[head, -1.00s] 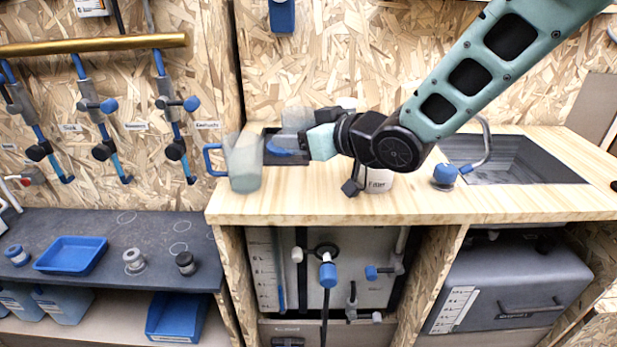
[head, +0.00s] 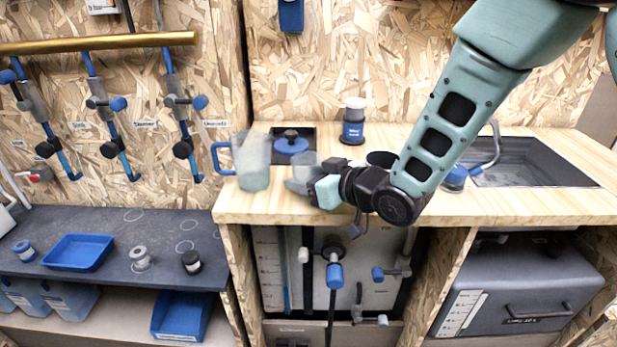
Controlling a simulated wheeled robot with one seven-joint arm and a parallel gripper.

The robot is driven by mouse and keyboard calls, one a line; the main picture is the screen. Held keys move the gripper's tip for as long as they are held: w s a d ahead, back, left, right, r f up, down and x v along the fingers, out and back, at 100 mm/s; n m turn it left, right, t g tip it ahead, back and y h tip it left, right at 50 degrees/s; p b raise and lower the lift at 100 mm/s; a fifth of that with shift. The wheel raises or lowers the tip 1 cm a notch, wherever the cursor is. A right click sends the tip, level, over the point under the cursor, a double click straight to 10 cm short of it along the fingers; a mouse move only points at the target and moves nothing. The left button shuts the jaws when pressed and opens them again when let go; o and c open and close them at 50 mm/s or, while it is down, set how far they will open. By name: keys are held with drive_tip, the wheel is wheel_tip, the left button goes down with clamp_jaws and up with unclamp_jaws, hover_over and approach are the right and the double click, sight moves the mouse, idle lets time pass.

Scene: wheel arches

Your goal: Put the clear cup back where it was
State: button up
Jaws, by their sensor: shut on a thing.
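The small clear cup (head: 304,166) is upright at the end of my gripper (head: 300,185), just right of the clear pitcher. My gripper is shut on the cup, low over the left part of the wooden counter (head: 290,209). The fingers hide the cup's lower part, and I cannot tell whether its base touches the counter.
The clear pitcher (head: 253,162) with a blue handle holds pale liquid at the counter's left edge. Behind the cup is a dark square plate (head: 307,134) with a blue round lid (head: 291,144). A blue jar (head: 353,127) stands behind. The counter's front strip is bare.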

drive_tip(key=shift+f, duration=0.2)
drive_tip(key=o, duration=1)
drive_tip(key=shift+r, duration=0.15)
drive_tip(key=shift+r, duration=0.2)
drive_tip(key=b+v, duration=0.1)
drive_tip(key=v, duration=0.8)
drive_tip(key=shift+s+d+b, duration=0.25)
drive_tip(key=shift+d+b, duration=0.05)
drive_tip(key=shift+b, duration=0.05)
drive_tip(key=shift+b+v, duration=0.75)
drive_tip(key=shift+v, duration=0.35)
drive_tip(key=shift+r, duration=0.1)
